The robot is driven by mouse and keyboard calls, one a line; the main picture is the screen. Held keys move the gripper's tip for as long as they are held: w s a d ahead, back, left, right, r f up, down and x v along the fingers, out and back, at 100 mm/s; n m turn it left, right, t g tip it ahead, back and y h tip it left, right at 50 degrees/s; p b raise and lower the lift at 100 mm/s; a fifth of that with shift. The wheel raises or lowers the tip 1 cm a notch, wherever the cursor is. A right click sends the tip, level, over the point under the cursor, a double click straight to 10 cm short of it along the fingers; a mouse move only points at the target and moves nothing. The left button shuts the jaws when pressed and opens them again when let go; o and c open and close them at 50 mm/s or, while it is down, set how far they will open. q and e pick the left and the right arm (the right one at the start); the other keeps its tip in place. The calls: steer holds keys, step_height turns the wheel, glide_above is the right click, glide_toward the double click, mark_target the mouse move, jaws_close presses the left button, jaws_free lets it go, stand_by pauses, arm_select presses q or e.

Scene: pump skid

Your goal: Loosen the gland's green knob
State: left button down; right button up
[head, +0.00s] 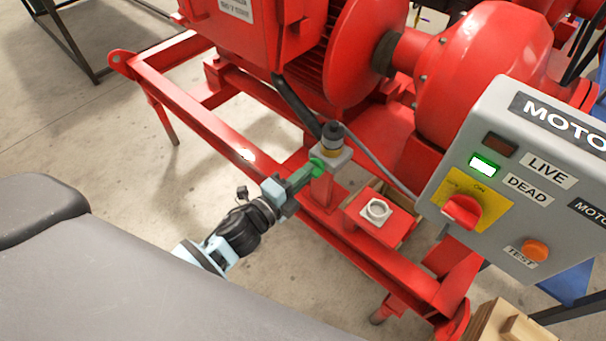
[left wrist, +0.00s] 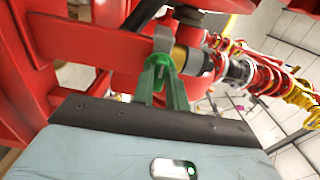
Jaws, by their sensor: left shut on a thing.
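The gland (head: 332,136) stands on a grey block on a red post of the skid, with a dark top and a brass-coloured ring. Its green knob (head: 317,164) is on the near side of the block, partly hidden by my fingers. My left gripper (head: 306,174), with green fingers, reaches in from the lower left and is shut on the knob. In the left wrist view the fingers (left wrist: 163,82) meet at the knob, beside the brass part of the gland (left wrist: 188,60). My right gripper is not in view.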

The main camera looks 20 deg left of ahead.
arm_select(q)
steer(key=c, duration=1.4)
jaws_free()
steer(key=shift+s, duration=0.1)
steer(key=v, duration=0.7)
steer(key=shift+s+a+b, duration=0.15)
steer(key=shift+s+b, duration=0.15)
